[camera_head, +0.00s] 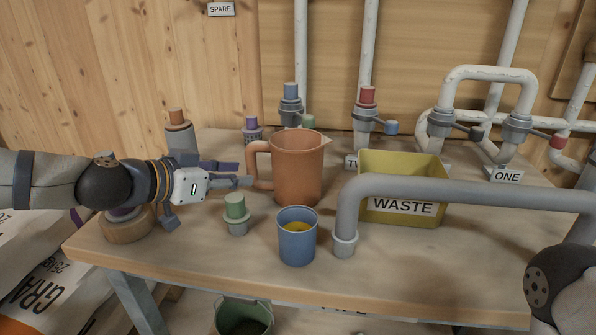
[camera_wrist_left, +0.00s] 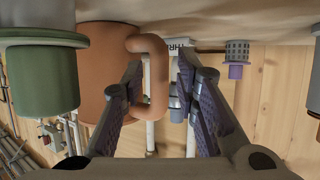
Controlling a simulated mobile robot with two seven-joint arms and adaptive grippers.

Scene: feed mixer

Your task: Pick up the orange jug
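The orange jug (camera_head: 298,170) stands upright on the wooden table, with its handle on the left side facing my left gripper. My left gripper (camera_head: 240,174) is level with the handle and its fingertips are at or very near it. In the left wrist view, which is upside down, the jug (camera_wrist_left: 100,60) fills the left side. The handle (camera_wrist_left: 157,85) shows between the two spread fingers (camera_wrist_left: 160,75), closer to the left one. I cannot tell whether a finger touches it. My right gripper is out of view; only part of my right arm shows at lower right.
A green-topped piece (camera_head: 236,210) stands close below my left gripper. A blue cup (camera_head: 297,240) with yellow contents is in front of the jug. A grey pipe (camera_head: 450,190) and yellow WASTE bin (camera_head: 402,162) are to the right. Valves and pipes line the back.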

